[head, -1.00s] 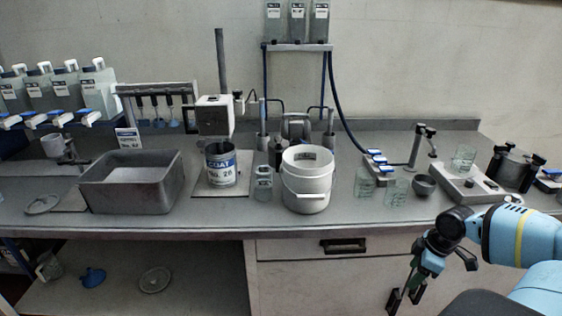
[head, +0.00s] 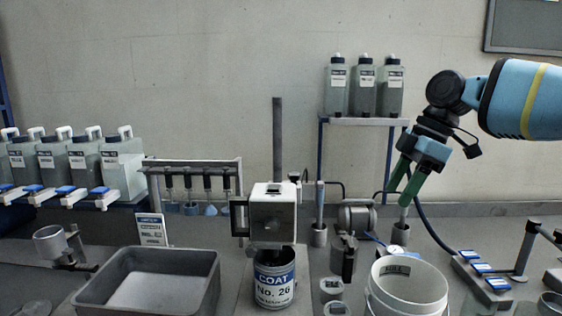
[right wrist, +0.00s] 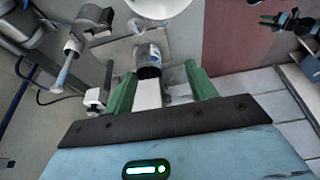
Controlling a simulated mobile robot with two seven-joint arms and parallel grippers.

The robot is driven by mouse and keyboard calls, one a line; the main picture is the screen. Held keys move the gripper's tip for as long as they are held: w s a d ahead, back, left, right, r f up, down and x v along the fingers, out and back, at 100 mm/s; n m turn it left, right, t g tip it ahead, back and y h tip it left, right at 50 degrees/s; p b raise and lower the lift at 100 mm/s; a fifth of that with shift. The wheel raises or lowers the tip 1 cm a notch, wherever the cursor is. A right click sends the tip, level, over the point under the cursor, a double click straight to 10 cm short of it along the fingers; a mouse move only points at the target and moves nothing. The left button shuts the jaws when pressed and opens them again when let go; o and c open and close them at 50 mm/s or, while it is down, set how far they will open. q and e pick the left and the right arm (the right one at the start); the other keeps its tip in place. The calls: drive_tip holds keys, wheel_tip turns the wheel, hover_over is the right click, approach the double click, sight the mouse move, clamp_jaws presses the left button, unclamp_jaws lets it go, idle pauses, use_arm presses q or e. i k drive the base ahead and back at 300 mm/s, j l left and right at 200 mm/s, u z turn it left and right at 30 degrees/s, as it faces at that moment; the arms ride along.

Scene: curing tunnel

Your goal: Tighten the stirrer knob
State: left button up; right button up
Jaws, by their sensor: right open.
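The stirrer has a pale box-shaped head (head: 273,215) on a dark upright pole (head: 278,140). A small dark part (head: 239,217) sticks out at its left side; I cannot tell whether it is the knob. Below the head stands the can labelled COAT No. 26 (head: 274,280). My right gripper (head: 400,194) is open, pointing down, to the right of the stirrer head and apart from it in the head view. Its green fingers (right wrist: 161,84) are spread in the right wrist view. My left gripper seems to show at that view's upper right (right wrist: 288,22), too small to judge.
A white bucket (head: 407,284) stands right of the can, and a grey tray (head: 206,290) stands left. Three bottles stand on a raised shelf (head: 365,121) behind. A rack with hanging tools (head: 190,163) is left of the stirrer. Open air lies above the bench.

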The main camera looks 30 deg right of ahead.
sight(294, 177)
drive_tip(key=i, duration=1.05)
